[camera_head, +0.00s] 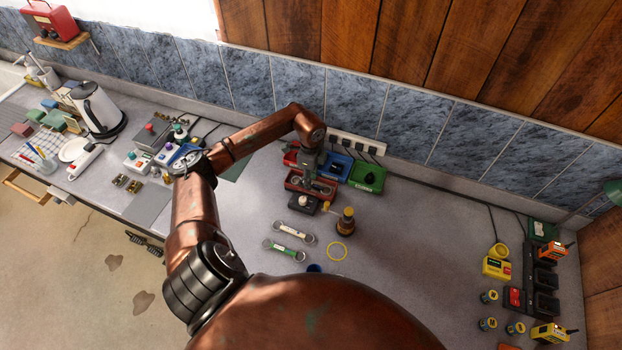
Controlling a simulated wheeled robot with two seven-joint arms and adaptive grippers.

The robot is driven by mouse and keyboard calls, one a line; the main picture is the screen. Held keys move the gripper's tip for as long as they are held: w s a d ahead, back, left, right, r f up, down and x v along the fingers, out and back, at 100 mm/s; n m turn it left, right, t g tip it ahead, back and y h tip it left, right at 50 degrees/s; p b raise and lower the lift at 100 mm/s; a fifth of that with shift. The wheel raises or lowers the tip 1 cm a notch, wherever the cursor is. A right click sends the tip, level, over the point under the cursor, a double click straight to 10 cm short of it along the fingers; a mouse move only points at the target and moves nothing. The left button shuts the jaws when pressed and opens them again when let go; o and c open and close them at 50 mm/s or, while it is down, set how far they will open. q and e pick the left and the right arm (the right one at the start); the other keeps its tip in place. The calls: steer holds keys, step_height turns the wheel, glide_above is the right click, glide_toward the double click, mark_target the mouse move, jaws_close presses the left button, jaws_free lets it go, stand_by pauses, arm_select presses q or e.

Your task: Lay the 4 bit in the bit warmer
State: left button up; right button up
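Two bits with a ring at each end lie on the grey bench, one with a pale bar (293,231) and one with a green bar (284,250). Any number on them is too small to read. A red open tray (292,184), which may be the bit warmer, stands farther back with metal ring-shaped items in it. A dark unit with a pale knob (302,203) sits at its front. My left gripper (309,180) points down over the red tray and partly hides its contents. Its fingers are too small to judge. My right gripper is out of view.
Chargers and batteries (497,267) crowd the right end.

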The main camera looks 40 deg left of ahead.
arm_select(q)
steer(key=shift+r, duration=0.2)
step_height(320, 180, up, 13)
steer(key=b, duration=0.2)
steer(key=shift+f, duration=0.1)
